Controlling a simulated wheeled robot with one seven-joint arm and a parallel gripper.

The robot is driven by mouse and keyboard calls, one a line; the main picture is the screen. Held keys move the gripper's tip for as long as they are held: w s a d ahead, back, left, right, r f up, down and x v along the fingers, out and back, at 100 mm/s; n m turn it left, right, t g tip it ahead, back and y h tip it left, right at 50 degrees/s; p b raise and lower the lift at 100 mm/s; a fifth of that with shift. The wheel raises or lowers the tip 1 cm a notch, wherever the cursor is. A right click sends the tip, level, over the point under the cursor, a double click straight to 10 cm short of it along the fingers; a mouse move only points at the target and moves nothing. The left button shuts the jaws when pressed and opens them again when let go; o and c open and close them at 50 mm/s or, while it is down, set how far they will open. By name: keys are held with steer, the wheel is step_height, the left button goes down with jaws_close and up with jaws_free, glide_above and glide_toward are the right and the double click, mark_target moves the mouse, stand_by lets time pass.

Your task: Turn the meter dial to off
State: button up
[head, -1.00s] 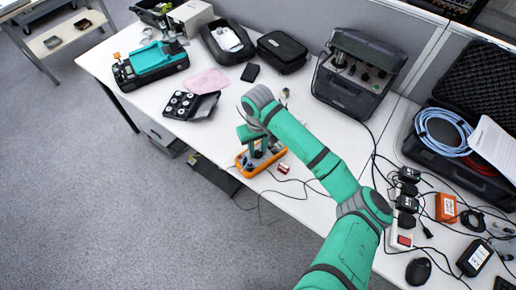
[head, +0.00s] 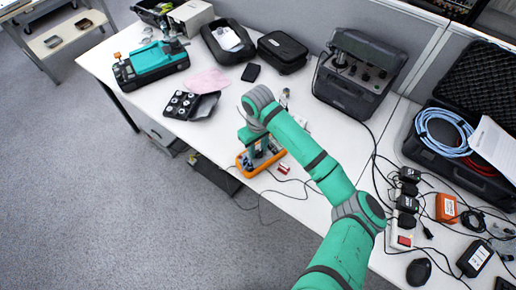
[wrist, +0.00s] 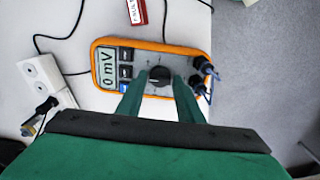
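The meter (wrist: 107,90) is a grey multimeter with an orange rim, lying on the white bench; its display reads "0 mV". Its round dark dial (wrist: 159,76) is in the middle of its face. In the head view the meter (head: 242,164) is at the bench's front edge, partly covered by my arm. My gripper (wrist: 158,82) is over the meter face in the wrist view, its two green fingers apart, one on each side of the dial. I cannot tell whether they touch it.
Leads plug into the meter's right end in the wrist view. A red-and-white block (wrist: 136,12) and a white power strip (wrist: 45,83) lie nearby with cables. A dark instrument case (head: 355,75) stands behind, and a black tray (head: 190,105) lies to the left.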

mark_target(258, 151)
steer(key=shift+o, duration=0.8)
step_height(258, 151, up, 11)
steer(key=shift+f, duration=0.1)
